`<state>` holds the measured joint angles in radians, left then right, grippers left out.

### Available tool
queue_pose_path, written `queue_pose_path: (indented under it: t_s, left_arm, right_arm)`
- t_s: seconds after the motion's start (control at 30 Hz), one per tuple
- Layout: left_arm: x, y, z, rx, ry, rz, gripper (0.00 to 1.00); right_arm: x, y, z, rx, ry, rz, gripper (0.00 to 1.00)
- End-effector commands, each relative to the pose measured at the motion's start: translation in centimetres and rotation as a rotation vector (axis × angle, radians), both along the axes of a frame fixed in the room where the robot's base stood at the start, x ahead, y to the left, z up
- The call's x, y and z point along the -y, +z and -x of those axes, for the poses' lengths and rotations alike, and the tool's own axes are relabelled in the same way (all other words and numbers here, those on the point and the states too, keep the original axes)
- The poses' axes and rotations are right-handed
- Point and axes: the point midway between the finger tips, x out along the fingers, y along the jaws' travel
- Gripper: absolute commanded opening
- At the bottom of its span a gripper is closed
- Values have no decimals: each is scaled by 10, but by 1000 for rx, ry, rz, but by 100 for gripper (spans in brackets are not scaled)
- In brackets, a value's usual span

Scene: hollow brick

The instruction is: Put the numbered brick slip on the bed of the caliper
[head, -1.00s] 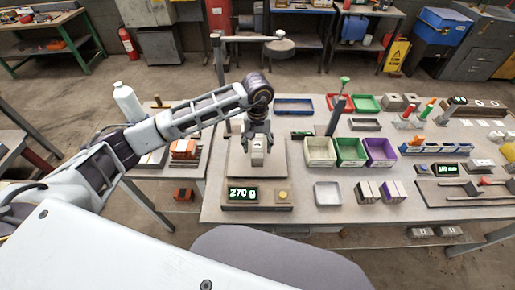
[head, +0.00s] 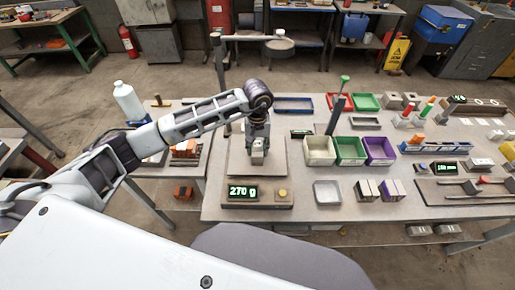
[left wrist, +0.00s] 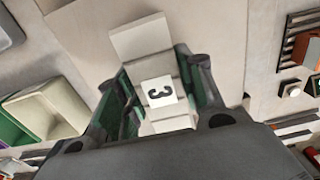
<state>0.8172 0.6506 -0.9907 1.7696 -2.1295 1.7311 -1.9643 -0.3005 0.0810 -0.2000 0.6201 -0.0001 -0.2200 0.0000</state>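The pale brick slip, labelled 3 in the left wrist view (left wrist: 158,92), stands on the plate of the scale (head: 240,170), whose display reads 270 g. It also shows in the head view (head: 257,158). My left gripper (head: 258,144) points down over it, and in the left wrist view its fingers (left wrist: 158,98) press close on both sides of the slip, shut on it. What looks like the caliper (head: 455,188), a dark board with grey bars and a red knob, lies at the right of the table by a lit display. My right gripper is out of view.
White (head: 320,152), green (head: 350,152) and purple (head: 379,152) bins stand right of the scale. A shallow metal tray (head: 327,194) and several brick pieces (head: 380,190) lie in front of them. A dark post (head: 335,115) rises behind the bins.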

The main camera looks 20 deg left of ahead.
Motion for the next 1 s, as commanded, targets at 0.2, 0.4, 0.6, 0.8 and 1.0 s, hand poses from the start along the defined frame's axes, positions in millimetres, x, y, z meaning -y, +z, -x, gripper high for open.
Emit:
queue_pose_path:
  t_s: [0.2, 0.4, 0.6, 0.8, 1.0]
  left_arm:
    - [0, 0, 0, 0, 0, 0, 5]
    - [0, 1, 0, 1, 0, 1, 0]
    - [0, 4, -1, 2, 0, 0, 0]
    - [0, 17, -1, 4, 0, 1, 0]
    - [0, 41, -1, 4, 0, 1, 0]
  right_arm:
    - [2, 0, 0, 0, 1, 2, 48]
    - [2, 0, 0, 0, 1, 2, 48]
    - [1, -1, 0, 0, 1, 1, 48]
    - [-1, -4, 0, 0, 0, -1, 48]
    - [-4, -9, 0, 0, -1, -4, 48]
